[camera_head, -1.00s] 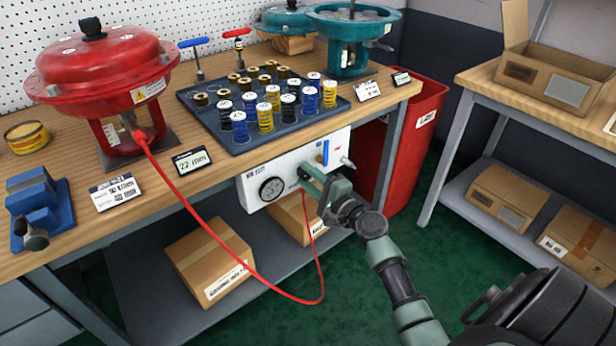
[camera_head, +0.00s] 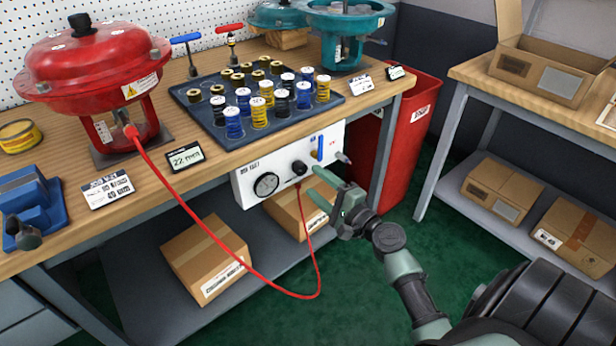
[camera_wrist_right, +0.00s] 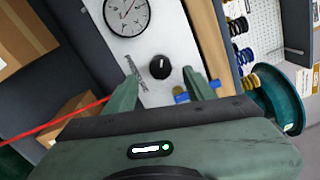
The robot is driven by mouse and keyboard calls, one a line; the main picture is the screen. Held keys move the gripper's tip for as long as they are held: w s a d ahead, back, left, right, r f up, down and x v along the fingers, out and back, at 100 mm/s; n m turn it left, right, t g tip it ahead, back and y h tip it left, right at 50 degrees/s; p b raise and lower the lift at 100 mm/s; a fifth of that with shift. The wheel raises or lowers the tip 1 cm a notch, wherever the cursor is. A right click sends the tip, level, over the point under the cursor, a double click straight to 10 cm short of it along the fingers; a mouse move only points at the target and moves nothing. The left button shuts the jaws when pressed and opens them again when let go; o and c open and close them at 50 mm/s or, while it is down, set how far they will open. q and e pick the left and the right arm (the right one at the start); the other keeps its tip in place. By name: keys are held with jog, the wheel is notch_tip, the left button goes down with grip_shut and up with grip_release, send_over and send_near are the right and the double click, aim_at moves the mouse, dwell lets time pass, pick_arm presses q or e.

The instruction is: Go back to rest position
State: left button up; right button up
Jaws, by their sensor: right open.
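My right gripper (camera_head: 330,200) is in front of the white control panel (camera_head: 245,186) on the front of the workbench. In the right wrist view its two fingers (camera_wrist_right: 163,90) are apart, with the panel's black knob (camera_wrist_right: 159,67) showing between and beyond them. The gripper looks empty and clear of the knob. The panel's round gauge (camera_head: 266,185) is left of the knob, and a blue lever (camera_head: 320,148) is to the right. My left gripper is in neither view.
A red actuator (camera_head: 95,65) stands on the bench, with a red hose (camera_head: 205,228) hanging in a loop below the panel. A spring tray (camera_head: 215,125) lies on the bench. A red bin (camera_head: 410,140) stands right of the panel. Green floor is open between bench and shelf.

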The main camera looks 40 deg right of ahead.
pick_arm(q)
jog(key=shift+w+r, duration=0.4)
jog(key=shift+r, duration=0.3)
pick_arm(e)
jog(key=shift+s, duration=0.9)
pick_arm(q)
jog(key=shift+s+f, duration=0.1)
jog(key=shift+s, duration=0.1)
